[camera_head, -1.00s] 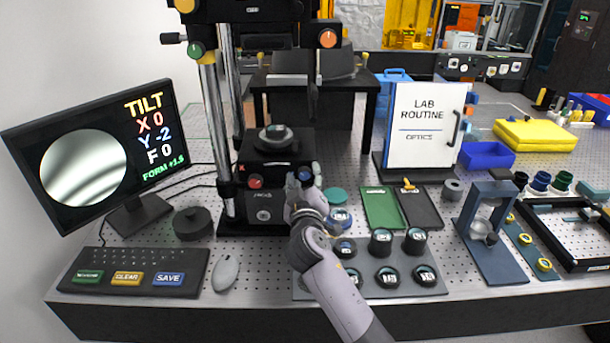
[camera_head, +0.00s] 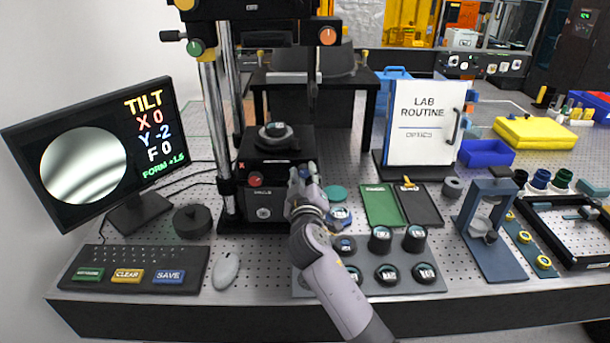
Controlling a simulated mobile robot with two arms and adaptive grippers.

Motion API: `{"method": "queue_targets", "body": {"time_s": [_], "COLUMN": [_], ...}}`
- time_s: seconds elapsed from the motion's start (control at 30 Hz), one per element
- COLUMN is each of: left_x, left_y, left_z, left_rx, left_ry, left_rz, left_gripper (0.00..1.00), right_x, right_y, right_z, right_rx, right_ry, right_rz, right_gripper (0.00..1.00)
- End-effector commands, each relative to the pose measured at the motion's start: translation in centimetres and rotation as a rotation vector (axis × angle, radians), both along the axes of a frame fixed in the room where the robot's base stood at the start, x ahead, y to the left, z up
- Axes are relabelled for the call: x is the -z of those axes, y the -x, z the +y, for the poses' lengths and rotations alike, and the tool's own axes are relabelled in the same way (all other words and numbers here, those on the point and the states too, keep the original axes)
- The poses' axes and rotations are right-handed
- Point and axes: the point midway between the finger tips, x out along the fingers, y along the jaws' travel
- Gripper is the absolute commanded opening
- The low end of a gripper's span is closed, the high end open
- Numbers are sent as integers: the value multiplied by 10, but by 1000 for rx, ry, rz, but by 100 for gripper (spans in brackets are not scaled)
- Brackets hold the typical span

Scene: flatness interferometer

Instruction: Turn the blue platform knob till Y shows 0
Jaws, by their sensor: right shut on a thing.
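The monitor (camera_head: 163,118) at the left shows TILT with X 0, Y -2, F 0 and FORM +1.5. Its round window holds curved light and dark fringes. The interferometer platform (camera_head: 262,200) has a red knob (camera_head: 255,179) on its front left. The blue platform knob (camera_head: 304,171) is at the front right, mostly hidden by my right gripper (camera_head: 304,178). My right gripper is shut on this knob, with its fingers at either side. A round dark part (camera_head: 276,131) sits on top of the platform. My left gripper is not in view.
A holder plate (camera_head: 345,285) with several dark round pieces lies beneath and right of my right arm. A keyboard (camera_head: 128,257) and mouse (camera_head: 225,270) lie at the front left. Green and black trays (camera_head: 380,208) lie to the right.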

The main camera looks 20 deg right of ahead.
Motion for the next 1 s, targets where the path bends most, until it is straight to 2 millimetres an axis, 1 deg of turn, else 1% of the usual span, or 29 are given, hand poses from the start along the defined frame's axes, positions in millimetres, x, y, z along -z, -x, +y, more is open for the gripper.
{"method": "queue_targets", "body": {"time_s": [0.07,0.17,0.27,0.4,0.5,0.67,0.93,0.97,1.0], "left_x": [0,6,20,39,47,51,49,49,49], "left_y": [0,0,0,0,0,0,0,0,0], "left_z": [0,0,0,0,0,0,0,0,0], "left_rx": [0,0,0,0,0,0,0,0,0], "left_ry": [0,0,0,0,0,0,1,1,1], "left_rz": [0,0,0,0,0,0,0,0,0], "left_gripper": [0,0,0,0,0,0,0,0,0], "right_x": [1,3,6,6,4,1,0,0,0], "right_y": [0,0,0,0,0,0,0,0,0], "right_z": [0,1,1,2,2,1,1,1,1], "right_rx": [-1,-1,-1,-1,-1,0,0,0,0], "right_ry": [-1,-27,-101,-243,-331,-402,-404,-404,-404], "right_rz": [0,-7,-28,-71,-97,-117,-117,-117,-117], "right_gripper": [0,0,0,0,0,0,0,26,29]}}
